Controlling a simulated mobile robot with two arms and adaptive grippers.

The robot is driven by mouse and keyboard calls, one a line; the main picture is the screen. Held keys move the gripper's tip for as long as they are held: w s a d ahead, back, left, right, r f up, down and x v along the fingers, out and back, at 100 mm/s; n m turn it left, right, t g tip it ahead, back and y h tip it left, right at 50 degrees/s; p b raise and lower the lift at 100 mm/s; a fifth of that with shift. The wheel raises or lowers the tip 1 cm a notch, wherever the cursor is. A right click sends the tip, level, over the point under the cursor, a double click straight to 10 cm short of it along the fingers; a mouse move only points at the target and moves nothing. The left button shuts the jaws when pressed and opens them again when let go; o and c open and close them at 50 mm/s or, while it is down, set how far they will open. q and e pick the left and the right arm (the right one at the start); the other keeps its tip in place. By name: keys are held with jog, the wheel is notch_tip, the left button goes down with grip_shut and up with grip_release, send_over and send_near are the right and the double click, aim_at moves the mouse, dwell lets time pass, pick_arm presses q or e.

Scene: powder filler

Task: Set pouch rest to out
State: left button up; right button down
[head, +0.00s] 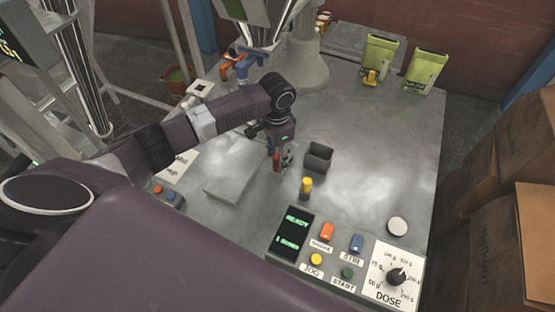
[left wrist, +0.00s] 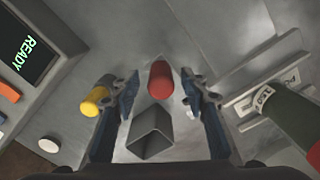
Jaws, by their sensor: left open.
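The pouch rest cannot be singled out for certain. A red knob (left wrist: 160,82) shows between the fingers of my left gripper (left wrist: 160,100) in the left wrist view, beyond the fingertips; I cannot tell if it is touched. The fingers are apart with a gap on both sides of the knob. In the head view my left gripper (head: 283,158) points down over the metal table, and the red knob (head: 276,161) shows beside its fingers. A dark open box (head: 318,156) stands just right of it; it also shows in the left wrist view (left wrist: 152,135). My right gripper is not seen.
A yellow-topped post (head: 306,186) stands near the front of the gripper. The control panel (head: 345,262) with buttons and a dose dial is at the front. Two green pouches (head: 378,52) (head: 425,68) stand at the back right. Cardboard boxes (head: 505,240) stack at right.

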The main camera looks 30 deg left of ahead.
pick_arm(q)
jog(key=shift+f, duration=0.75)
jog(key=shift+w+f, duration=0.1)
jog(key=shift+f, duration=0.45)
jog(key=c, duration=0.8)
grip_shut()
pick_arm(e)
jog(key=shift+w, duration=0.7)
